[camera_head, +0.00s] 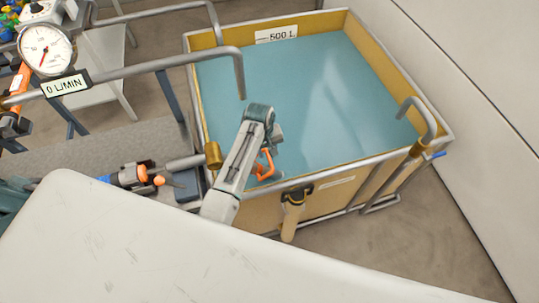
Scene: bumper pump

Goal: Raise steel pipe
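A steel pipe (165,65) runs from the round gauge to the tank and bends down over the water. A second steel pipe (422,113) hooks over the tank's right rim. I cannot tell which one the task names. My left gripper (150,177) appears to be the small dark shape with orange tips at the lower left, beside a short pipe stub (183,163). My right arm seems to reach up over the tank's near rim, with its orange-fingered gripper (265,166) partly hidden behind the arm. Both are too small to judge as open or shut.
The tank (448,135) has a metal rim, holds blue-green water and carries a 500 L label. The gauge (45,50) has a sign reading 0 L/MIN. A scratched white surface (150,250) blocks the near view. A pale wall (470,75) stands close on the right.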

